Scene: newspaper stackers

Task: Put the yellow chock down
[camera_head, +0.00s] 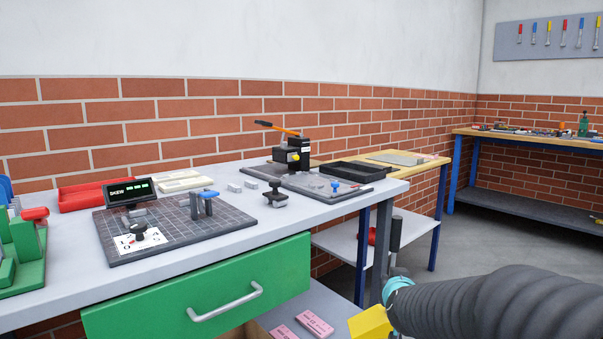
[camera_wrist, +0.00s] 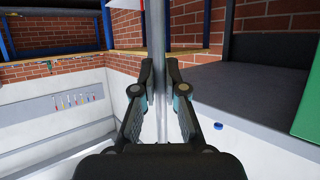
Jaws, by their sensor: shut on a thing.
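The yellow chock (camera_head: 370,323) shows in part at the bottom edge of the head view, beside the teal ring of my arm. The rest of it is cut off or hidden by the arm. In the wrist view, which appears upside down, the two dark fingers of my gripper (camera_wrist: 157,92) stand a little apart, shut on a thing. A grey upright bar runs between them in the picture. No yellow face shows there, so how the chock sits in the grip is hidden.
A grey bench (camera_head: 335,207) carries a gridded mat, a small display and a black tray. Its green drawer (camera_head: 200,295) stands below. Pink blocks (camera_head: 314,323) lie on a lower shelf. A wooden table (camera_head: 430,165) stands beyond. Grey floor (camera_head: 480,240) is clear at the right.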

